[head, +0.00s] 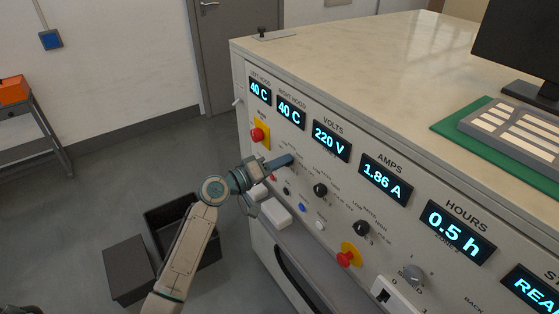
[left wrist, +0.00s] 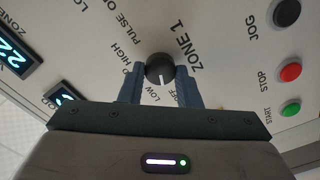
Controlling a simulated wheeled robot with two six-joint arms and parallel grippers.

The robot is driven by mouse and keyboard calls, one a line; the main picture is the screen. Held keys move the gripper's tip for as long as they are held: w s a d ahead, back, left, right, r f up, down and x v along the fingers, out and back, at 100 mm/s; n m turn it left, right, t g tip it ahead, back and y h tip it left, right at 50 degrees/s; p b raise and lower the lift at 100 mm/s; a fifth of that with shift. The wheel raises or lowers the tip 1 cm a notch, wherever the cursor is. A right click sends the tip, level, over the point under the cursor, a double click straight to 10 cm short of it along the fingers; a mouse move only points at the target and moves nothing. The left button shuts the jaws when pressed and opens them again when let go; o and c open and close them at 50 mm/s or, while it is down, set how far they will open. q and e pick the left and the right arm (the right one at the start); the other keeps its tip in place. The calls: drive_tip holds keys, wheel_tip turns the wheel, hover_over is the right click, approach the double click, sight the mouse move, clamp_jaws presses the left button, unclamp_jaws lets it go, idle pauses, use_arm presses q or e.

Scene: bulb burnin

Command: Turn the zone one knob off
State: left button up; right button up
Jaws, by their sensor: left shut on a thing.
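The zone one knob (left wrist: 160,68) is a round black knob with a white pointer line, beside the "ZONE 1" lettering in the left wrist view. Its line points down in the picture, at about the LOW mark, with OFF just to the right of it. My left gripper (left wrist: 161,88) has one blue finger on each side of the knob and is shut on it. In the head view my left gripper (head: 284,162) reaches the panel below the volts display, and its fingers hide the knob. My right gripper is not in view.
The panel (head: 300,143) carries another black knob (head: 320,190), a third black knob (head: 361,228), a grey knob (head: 413,273) and red stop buttons (head: 257,134). The volts display (head: 331,140) reads 220 V and the amps display (head: 386,179) 1.86 A. Dark bins stand on the floor.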

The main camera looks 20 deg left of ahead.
use_arm(q)
drive_tip(key=shift+n+p, duration=0.35)
drive_tip(key=shift+n, duration=0.75)
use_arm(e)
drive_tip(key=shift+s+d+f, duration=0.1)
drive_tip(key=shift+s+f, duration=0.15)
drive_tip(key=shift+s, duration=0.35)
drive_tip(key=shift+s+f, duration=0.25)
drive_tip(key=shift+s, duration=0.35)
use_arm(q)
drive_tip(key=shift+f, duration=0.1)
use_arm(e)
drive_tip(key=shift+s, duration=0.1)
use_arm(q)
drive_tip(key=o, duration=1)
drive_tip(key=shift+b+v, duration=1.45)
drive_tip(key=shift+v, duration=4.05)
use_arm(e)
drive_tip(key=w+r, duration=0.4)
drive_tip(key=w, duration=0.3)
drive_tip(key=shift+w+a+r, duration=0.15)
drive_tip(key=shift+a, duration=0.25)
use_arm(q)
drive_tip(key=shift+w, duration=0.1)
